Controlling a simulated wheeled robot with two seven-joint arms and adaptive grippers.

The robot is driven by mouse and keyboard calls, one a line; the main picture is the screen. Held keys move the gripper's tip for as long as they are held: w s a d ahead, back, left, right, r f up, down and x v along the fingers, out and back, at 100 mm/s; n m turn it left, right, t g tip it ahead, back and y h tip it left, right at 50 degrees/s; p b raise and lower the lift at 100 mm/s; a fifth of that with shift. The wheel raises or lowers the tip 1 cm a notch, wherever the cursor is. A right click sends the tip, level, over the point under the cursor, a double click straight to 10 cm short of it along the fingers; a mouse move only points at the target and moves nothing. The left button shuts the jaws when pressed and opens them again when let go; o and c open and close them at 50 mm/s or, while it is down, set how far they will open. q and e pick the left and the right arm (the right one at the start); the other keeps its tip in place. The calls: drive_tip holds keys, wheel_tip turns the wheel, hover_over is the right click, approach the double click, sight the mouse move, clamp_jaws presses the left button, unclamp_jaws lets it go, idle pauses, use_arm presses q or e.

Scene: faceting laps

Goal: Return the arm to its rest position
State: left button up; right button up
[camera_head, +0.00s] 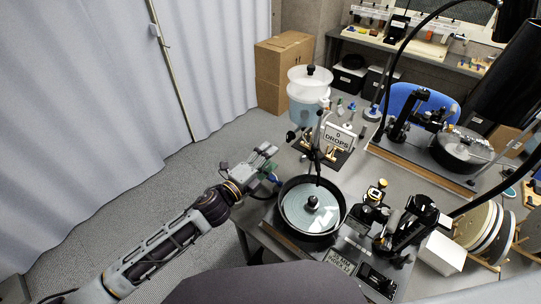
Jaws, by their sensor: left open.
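My left arm (150,254) comes in from the lower left. My left gripper (269,164) is open, at the left edge of the workbench, just up and left of the round black lap pan (337,222). A small blue-green item shows beside its fingers; I cannot tell whether it is part of the gripper. The pan holds a pale lap disc (296,213) with a black knob (312,202) at its centre. My right gripper is not in view.
A drip tank (309,92) on a stand with a "DROPS" sign (339,137) rises behind the pan. Faceting machine parts (408,222) stand right of it. A second machine (462,150) sits farther back. Open floor (120,205) and a curtain (80,110) lie left.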

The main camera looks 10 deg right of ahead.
use_arm(q)
drive_tip(key=shift+n, duration=0.4)
idle(0.4)
